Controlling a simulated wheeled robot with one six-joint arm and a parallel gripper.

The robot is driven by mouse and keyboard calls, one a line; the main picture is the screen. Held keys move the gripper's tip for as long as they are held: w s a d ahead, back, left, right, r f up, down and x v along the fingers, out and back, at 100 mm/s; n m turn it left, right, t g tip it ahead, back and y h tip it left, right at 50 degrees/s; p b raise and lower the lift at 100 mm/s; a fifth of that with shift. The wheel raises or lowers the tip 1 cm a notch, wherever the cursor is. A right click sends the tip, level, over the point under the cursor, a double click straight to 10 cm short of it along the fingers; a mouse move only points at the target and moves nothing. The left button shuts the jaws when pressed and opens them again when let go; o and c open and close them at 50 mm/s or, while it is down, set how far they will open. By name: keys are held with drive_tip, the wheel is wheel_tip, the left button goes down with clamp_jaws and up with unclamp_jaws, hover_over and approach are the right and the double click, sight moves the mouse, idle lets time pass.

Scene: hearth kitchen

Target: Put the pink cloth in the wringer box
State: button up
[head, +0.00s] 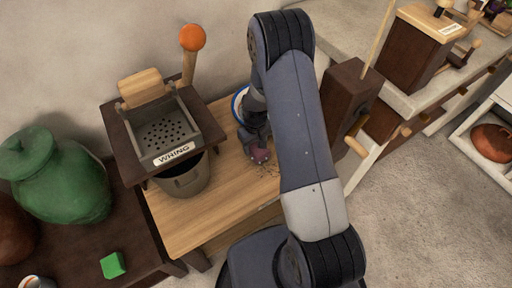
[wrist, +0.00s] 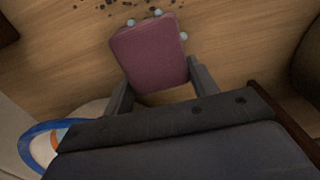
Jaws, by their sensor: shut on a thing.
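The pink cloth (wrist: 150,52) looks like a small purplish-pink folded pad with pale bluish beads at its far edge. In the wrist view it sits between the two fingers of my gripper (wrist: 160,88), which is shut on it. In the head view the cloth (head: 260,155) shows at the end of my gripper (head: 254,140), low over the wooden table. The wringer box (head: 165,128) stands left of my gripper. It has a perforated tray, a "WRING" label, a raised wooden press block (head: 141,84) and an orange-knobbed lever (head: 192,38). A grey pot (head: 184,178) sits under it.
Dark crumbs (head: 266,169) lie on the wooden table (head: 205,213) near the cloth. A blue-rimmed plate (wrist: 38,140) is behind my gripper. A dark wooden block (head: 350,95) with a stick stands to the right. A green jar (head: 62,180) is at left.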

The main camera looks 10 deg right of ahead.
wheel_tip(320, 180, up, 25)
drive_tip(key=s+d+m+p, duration=0.1)
drive_tip(key=s+m+p, duration=0.1)
drive_tip(key=p, duration=1.3)
drive_tip(key=shift+s+d+r+m, duration=0.25)
drive_tip(key=shift+d+m, duration=0.15)
drive_tip(key=shift+m, duration=0.4)
drive_tip(key=shift+f, duration=0.2)
drive_tip(key=n+b, duration=0.4)
drive_tip(key=b, duration=1.8)
hover_over(255, 144)
wheel_tip(255, 144, down, 16)
drive_tip(key=shift+r, duration=0.1)
wheel_tip(255, 144, down, 10)
drive_tip(key=b, duration=0.3)
